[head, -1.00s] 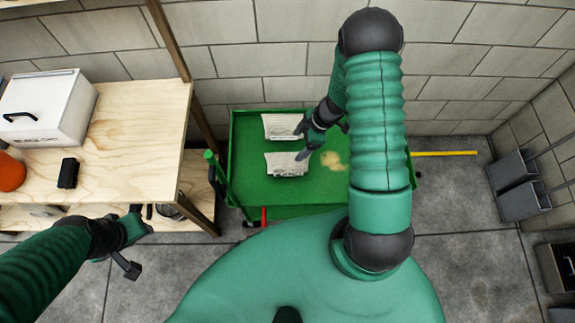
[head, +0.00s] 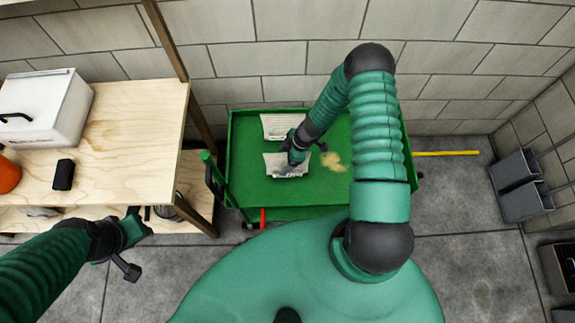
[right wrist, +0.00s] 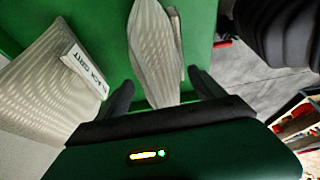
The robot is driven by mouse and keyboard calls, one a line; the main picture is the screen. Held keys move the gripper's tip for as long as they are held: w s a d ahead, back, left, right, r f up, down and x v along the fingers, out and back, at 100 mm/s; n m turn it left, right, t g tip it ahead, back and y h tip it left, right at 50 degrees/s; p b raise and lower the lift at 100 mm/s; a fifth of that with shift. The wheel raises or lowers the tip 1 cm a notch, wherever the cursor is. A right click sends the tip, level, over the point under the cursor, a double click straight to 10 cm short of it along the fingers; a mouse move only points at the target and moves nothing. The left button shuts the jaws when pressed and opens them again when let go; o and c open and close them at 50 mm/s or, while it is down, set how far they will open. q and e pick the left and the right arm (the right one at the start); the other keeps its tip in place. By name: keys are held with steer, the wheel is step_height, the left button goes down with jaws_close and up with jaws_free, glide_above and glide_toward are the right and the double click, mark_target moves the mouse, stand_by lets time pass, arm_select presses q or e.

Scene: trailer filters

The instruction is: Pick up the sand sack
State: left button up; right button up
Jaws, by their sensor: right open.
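Two pale sacks lie in the green trailer (head: 240,150). The rear sack (head: 275,124) is near the trailer's back. The nearer sack (head: 284,169) is below my right gripper (head: 294,162), which partly covers it. In the right wrist view my right gripper (right wrist: 160,90) is open, and one pale sack (right wrist: 153,45) shows between its fingers. The other sack (right wrist: 45,80) is at the left, with a label partly reading "GRIT". I cannot read which sack is sand. My left gripper (head: 132,250) is at the lower left by the shelf; its jaws are unclear.
A tan spill (head: 333,162) lies on the trailer bed right of the sacks. A wooden shelf (head: 130,150) with a white box (head: 45,108) stands at the left. Grey bins (head: 515,180) stand by the right wall. Open floor lies to the right.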

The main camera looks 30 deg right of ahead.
steer(key=shift+a+f, duration=0.15)
steer(key=shift+f, duration=0.1)
steer(key=shift+c, duration=0.2)
jaws_close()
steer(key=shift+w+r, duration=0.1)
stand_by(0.5)
